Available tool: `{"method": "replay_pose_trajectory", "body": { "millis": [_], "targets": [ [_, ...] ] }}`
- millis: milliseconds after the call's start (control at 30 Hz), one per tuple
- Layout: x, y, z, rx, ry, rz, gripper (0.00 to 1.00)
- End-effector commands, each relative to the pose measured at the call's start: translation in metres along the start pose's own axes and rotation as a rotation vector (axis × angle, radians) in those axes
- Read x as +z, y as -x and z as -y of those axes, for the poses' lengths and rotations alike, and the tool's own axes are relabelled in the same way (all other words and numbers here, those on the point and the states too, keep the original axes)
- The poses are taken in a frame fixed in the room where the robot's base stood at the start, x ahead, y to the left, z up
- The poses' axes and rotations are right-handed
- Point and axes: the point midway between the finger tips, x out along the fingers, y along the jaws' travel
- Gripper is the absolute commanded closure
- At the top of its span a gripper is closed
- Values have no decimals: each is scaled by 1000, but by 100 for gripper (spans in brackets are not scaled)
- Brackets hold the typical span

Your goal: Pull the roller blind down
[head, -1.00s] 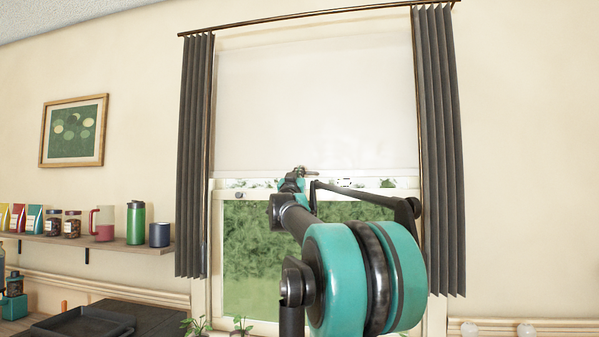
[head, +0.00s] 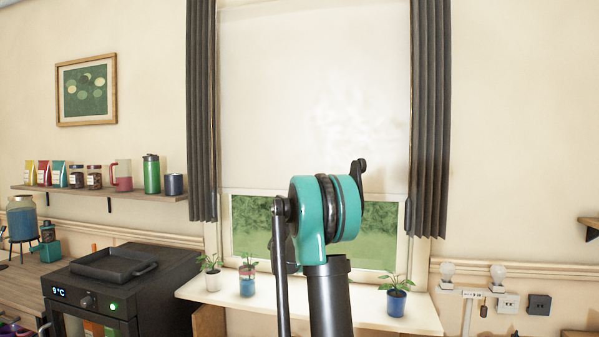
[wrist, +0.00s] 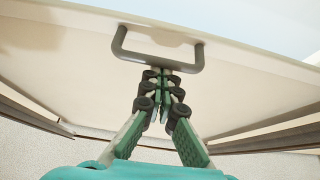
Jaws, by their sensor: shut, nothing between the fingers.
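The roller blind (head: 300,90) is a plain white sheet covering the upper and larger part of the window. Its lower edge is a little above the curtain bottoms, with glass showing below. In the head view my arm hides the blind's pull handle and my gripper. In the wrist view the grey U-shaped handle (wrist: 190,68) stands out from the pale blind (wrist: 75,60). My gripper (wrist: 162,76) is shut, with its fingertips at the handle's long bar and nothing held. I cannot tell whether the fingertips touch the bar or sit inside the loop.
Dark curtains (head: 202,120) hang at both sides. The window sill (head: 440,318) carries potted plants, including a blue pot (head: 396,303) at right. A shelf of jars (head: 130,195) and an oven (head: 125,290) are at left. Wall fittings (head: 497,292) are at right.

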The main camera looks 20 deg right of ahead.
Motion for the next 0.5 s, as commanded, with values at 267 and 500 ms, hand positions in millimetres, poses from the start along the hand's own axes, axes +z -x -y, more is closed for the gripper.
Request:
{"method": "replay_pose_trajectory", "body": {
  "millis": [267,500],
  "targets": [
    [88,50,0,0,0,0,100],
    [147,84,0,0,0,0,100]
  ]
}}
